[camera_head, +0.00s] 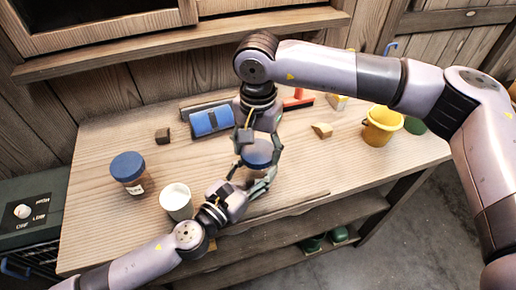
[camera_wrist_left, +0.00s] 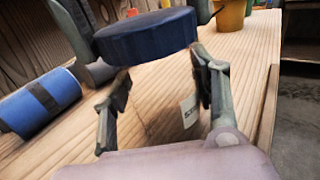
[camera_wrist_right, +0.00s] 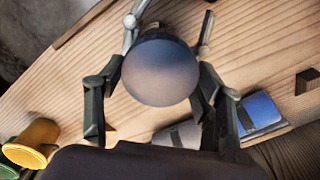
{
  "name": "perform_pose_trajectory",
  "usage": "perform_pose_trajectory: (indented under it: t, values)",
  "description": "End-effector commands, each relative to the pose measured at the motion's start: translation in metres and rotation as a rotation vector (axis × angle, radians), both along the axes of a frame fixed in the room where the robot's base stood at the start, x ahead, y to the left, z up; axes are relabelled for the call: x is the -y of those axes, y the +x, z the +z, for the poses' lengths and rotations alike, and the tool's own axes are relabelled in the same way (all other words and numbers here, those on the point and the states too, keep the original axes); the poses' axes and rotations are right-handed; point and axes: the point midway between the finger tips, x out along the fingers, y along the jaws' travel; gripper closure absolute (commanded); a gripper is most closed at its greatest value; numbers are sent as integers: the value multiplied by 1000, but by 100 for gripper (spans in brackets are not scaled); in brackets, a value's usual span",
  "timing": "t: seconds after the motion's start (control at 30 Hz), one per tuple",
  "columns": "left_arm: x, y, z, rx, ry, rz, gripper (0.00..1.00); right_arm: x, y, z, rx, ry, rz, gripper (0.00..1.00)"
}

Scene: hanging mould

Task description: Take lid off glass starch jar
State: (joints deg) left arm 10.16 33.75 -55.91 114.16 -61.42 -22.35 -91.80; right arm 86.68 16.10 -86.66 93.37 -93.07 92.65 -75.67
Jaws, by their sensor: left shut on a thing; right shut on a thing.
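A clear glass jar with a dark blue lid (camera_head: 258,153) stands at the middle of the bench, between my two grippers. In the left wrist view the lid (camera_wrist_left: 147,36) sits above a see-through body with a partly readable white label (camera_wrist_left: 189,115). My left gripper (camera_head: 252,172) comes in low from the front and is shut on the jar body below the lid. My right gripper (camera_head: 259,146) reaches down from above and is shut on the lid, which fills the middle of the right wrist view (camera_wrist_right: 160,72). I cannot tell whether lid and body are apart.
Another blue-lidded jar (camera_head: 127,168) and a white cup (camera_head: 176,200) stand at the left. A blue roll (camera_head: 211,121) lies behind, near a small dark block (camera_head: 162,135). A yellow bucket (camera_head: 382,128) and a wooden wedge (camera_head: 322,130) are at the right.

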Motion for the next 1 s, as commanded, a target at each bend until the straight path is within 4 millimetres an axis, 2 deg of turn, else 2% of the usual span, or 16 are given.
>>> perform_pose_trajectory:
  t: [0.23, 0.67, 1.0]
  values:
    - [0, 0, 0, -1, 1, 0, 100, 0, 0, 9, 1, 0, -1, 71]
    - [0, 0, 0, -1, 1, 0, 100, 0, 0, 13, 1, 0, 0, 71]
    - [0, 0, 0, -1, 1, 0, 100, 0, 0, 49, 2, 1, 0, 71]
